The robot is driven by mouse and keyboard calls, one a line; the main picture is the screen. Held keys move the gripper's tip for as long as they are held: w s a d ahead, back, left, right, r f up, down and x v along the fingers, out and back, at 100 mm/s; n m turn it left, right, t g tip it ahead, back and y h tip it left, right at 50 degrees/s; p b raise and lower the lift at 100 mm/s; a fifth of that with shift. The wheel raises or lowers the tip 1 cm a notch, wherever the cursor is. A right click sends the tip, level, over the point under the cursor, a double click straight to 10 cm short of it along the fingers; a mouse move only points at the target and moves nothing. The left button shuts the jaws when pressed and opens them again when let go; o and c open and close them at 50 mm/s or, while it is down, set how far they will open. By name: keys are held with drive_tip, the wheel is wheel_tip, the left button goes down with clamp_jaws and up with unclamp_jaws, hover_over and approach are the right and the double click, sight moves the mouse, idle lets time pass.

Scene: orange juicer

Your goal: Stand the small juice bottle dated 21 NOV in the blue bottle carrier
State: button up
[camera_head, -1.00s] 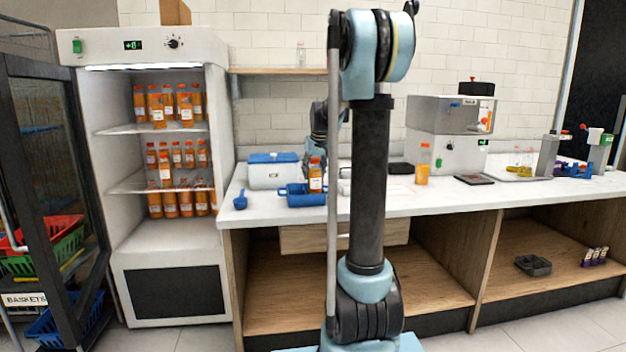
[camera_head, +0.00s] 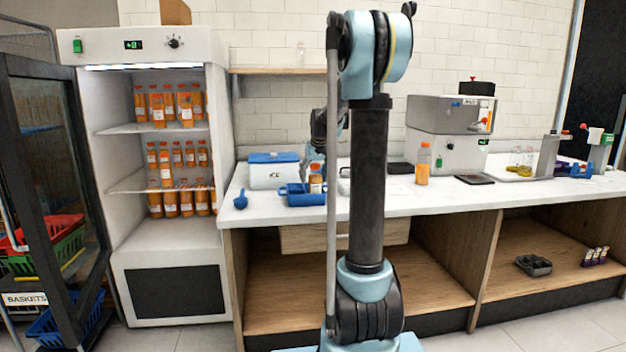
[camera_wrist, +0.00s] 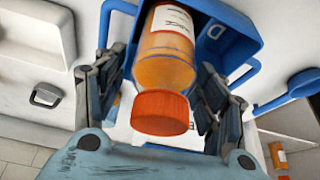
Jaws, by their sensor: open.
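A small bottle of orange juice (camera_head: 316,182) with an orange cap and white label stands at the blue bottle carrier (camera_head: 298,197) on the counter's left part. In the wrist view the bottle (camera_wrist: 165,62) lies between my gripper's (camera_wrist: 160,95) two fingers, cap towards the camera. The fingers are spread, one on each side, and look clear of it. Whether the bottle's base rests on the carrier's floor is hidden. The date on its label cannot be read.
A white box with blue lid (camera_head: 273,170) stands behind the carrier, and a blue scoop (camera_head: 240,200) lies left. Another juice bottle (camera_head: 422,165) stands right on the counter, by the grey machine (camera_head: 448,135). The fridge (camera_head: 165,240) holds several bottles.

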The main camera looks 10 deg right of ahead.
drive_tip(key=v, duration=1.2)
drive_tip(key=s+f, duration=0.8)
drive_tip(key=s, duration=0.5)
drive_tip(key=s+f+m+g, duration=0.1)
drive_tip(key=s+f, duration=0.8)
drive_tip(key=s, duration=0.5)
drive_tip(key=s+f+g, duration=0.1)
drive_tip(key=s+f, duration=0.8)
drive_tip(key=s, duration=0.5)
drive_tip(key=shift+s+a+f+m+h, duration=0.15)
drive_tip(key=shift+s+a+m+h, duration=0.05)
drive_tip(key=shift+a+m+h, duration=0.1)
